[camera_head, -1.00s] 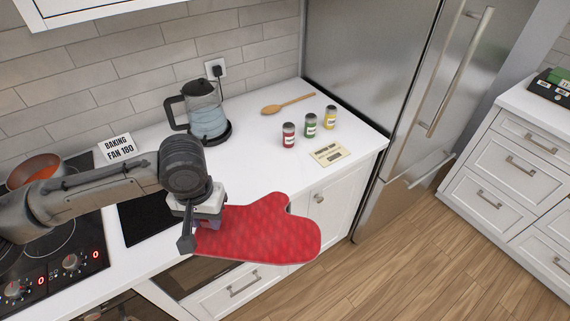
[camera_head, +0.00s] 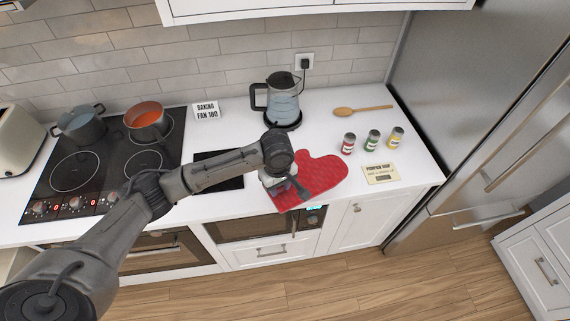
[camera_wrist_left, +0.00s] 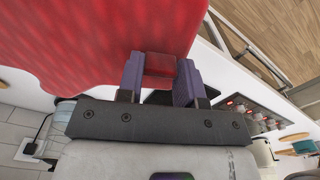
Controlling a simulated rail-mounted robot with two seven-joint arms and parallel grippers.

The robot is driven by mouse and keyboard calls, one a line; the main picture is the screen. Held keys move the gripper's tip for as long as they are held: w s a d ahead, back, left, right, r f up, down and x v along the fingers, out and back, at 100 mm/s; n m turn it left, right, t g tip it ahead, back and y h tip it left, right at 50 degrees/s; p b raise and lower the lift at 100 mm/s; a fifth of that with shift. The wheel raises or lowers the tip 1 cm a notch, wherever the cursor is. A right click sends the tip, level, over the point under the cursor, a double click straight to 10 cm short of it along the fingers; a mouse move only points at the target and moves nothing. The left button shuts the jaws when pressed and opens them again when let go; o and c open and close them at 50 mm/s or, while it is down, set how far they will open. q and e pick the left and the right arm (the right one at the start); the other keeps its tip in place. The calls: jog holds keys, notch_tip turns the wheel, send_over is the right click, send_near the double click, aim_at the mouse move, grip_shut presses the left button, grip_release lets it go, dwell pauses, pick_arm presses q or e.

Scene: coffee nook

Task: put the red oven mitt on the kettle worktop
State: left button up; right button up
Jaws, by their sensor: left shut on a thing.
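The red oven mitt (camera_head: 322,173) is in my left gripper (camera_head: 291,190), which is shut on its cuff end. The mitt lies flat and level over the front part of the white kettle worktop (camera_head: 405,148), its thumb towards the back and its cuff reaching past the front edge. I cannot tell whether it touches the surface. In the left wrist view the mitt (camera_wrist_left: 105,40) fills the upper left, with its red cuff tab between the purple finger pads (camera_wrist_left: 161,75). The glass kettle (camera_head: 284,106) stands behind the mitt. My right gripper is not in view.
Red (camera_head: 348,144), green (camera_head: 373,140) and yellow (camera_head: 396,138) cans and a card (camera_head: 381,174) sit right of the mitt. A wooden spoon (camera_head: 362,110) lies behind. The hob (camera_head: 110,150) with two pots is left. The fridge (camera_head: 480,110) bounds the right.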

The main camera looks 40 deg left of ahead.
pick_arm(q)
jog(key=w+a+f, duration=0.1)
jog(key=a+f, duration=0.1)
jog(key=a, duration=0.1)
jog(key=w+a+f, duration=0.2)
jog(key=a, duration=0.2)
jog(key=w+a+f, duration=0.2)
jog(key=a+f, duration=0.1)
jog(key=shift+w+a+b, duration=0.1)
jog(key=shift+a+b, duration=0.25)
jog(key=shift+b, duration=0.05)
jog(key=shift+f, duration=2.05)
jog(key=shift+f, duration=0.1)
jog(key=o, duration=0.9)
